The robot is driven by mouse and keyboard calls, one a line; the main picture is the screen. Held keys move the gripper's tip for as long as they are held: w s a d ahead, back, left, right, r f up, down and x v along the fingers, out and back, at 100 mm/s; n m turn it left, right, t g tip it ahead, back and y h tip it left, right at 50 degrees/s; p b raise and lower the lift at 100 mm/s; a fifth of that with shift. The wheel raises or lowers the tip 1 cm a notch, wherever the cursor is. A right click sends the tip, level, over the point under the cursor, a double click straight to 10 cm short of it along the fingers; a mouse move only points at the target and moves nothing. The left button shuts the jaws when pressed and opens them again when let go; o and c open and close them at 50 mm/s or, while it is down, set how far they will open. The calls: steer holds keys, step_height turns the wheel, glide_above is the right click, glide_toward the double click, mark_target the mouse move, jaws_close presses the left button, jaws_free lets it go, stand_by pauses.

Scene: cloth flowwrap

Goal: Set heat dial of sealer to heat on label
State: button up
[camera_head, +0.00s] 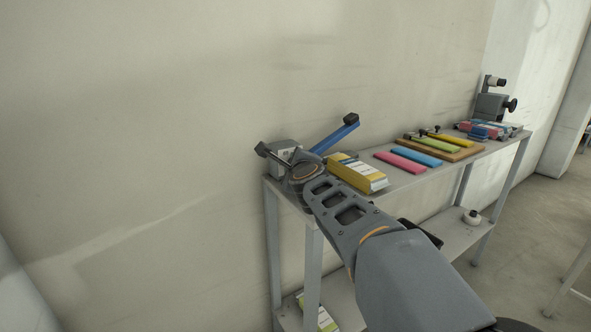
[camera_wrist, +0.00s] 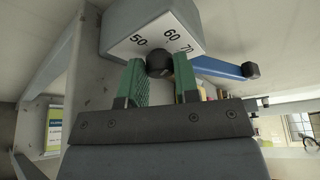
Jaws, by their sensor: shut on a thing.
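The sealer (camera_head: 285,149) is a grey box with a blue lever arm (camera_head: 335,136), at the left end of the table. In the wrist view its white dial face (camera_wrist: 150,38) shows the numbers 50, 60 and 70. A round black heat dial knob (camera_wrist: 158,68) sits below the numbers. My gripper (camera_wrist: 159,75) has its two green-padded fingers on either side of the knob and is shut on it. Which number the knob points to cannot be told. In the head view my wrist hides the dial. No label with a heat setting can be read.
Pink (camera_head: 400,162) and blue (camera_head: 415,152) strips lie beyond, beside a wooden board (camera_head: 462,154). A grey machine (camera_head: 491,105) stands at the far end. A green-and-white pack (camera_head: 319,313) lies on the lower shelf.

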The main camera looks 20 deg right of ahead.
stand_by(0.4)
steer(key=o, duration=0.9)
